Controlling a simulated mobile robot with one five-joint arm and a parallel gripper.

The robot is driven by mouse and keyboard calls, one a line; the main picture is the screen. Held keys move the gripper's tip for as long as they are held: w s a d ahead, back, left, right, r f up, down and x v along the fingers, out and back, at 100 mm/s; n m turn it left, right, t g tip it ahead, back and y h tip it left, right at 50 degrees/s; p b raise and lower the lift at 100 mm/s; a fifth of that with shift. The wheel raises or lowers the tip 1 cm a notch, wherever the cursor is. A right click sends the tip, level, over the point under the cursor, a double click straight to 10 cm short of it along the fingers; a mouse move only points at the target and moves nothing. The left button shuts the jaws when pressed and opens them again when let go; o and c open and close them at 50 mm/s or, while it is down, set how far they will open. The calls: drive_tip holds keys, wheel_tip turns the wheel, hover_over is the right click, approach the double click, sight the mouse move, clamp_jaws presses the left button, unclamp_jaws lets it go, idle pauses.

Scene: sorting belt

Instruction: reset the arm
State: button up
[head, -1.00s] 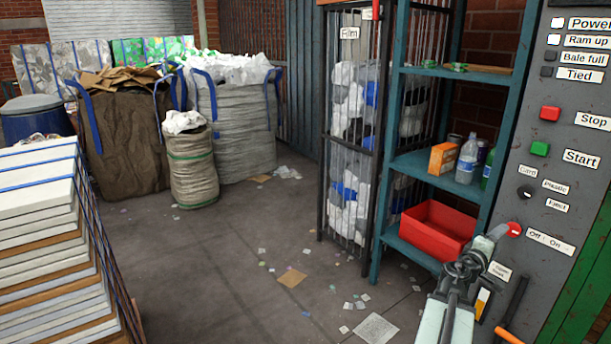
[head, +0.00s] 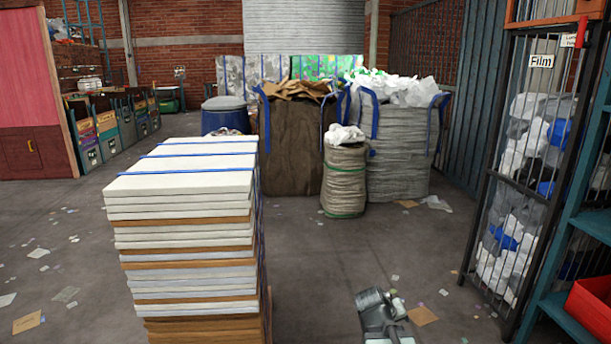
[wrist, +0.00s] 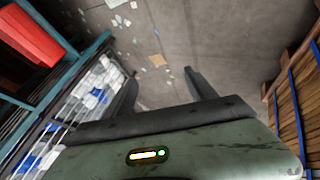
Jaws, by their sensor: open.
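My gripper (wrist: 163,90) shows in the wrist view with its two dark fingers apart and nothing between them. Bare concrete floor with scattered scraps lies beyond the fingertips. In the head view my arm's end (head: 382,308) is at the bottom, right of centre, over the floor. The fingers cannot be made out clearly there.
A strapped stack of boards (head: 185,240) stands left of my arm. The film cage (head: 520,190) and a teal shelf (head: 560,312) with a red bin (head: 592,305) stand at right. Bulk bags (head: 400,150) and a small sack (head: 345,180) stand behind. Open floor lies between.

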drive_tip(key=s+a+f+m+g+y, duration=0.1)
drive_tip(key=s+a+f+g+y, duration=0.2)
drive_tip(key=s+a, duration=0.25)
drive_tip(key=s+a+f+g+y, duration=0.2)
drive_tip(key=s+a+y, duration=0.1)
drive_tip(key=s+a, duration=0.3)
wheel_tip(320, 180, up, 30)
drive_tip(key=p, duration=3)
drive_tip(key=shift+w+a+g, duration=0.25)
drive_tip(key=shift+w+g, duration=0.05)
drive_tip(key=shift+w, duration=0.15)
